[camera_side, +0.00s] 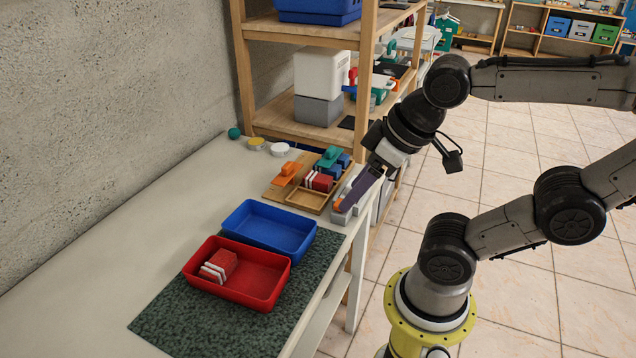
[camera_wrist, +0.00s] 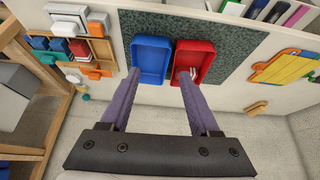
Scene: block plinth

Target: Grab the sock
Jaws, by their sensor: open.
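I see no sock in either view. My gripper (camera_side: 347,207) is open and holds nothing. In the side view its purple fingers point down beside the block holder at the table's right edge. In the wrist view the two fingers of my gripper (camera_wrist: 160,73) stand apart, overlapping the trays in the picture. The blue tray (camera_side: 249,235) looks empty; it also shows in the wrist view (camera_wrist: 151,60). The red tray (camera_side: 266,284) holds red and white blocks (camera_side: 219,265); one finger partly hides them in the wrist view.
Both trays sit on a dark green mat (camera_side: 165,325). A wooden holder (camera_side: 302,197) with coloured blocks lies beyond them, near a shelf post (camera_side: 366,75). A green ball (camera_side: 234,133) is near the wall. The table's left side (camera_side: 90,260) is clear.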

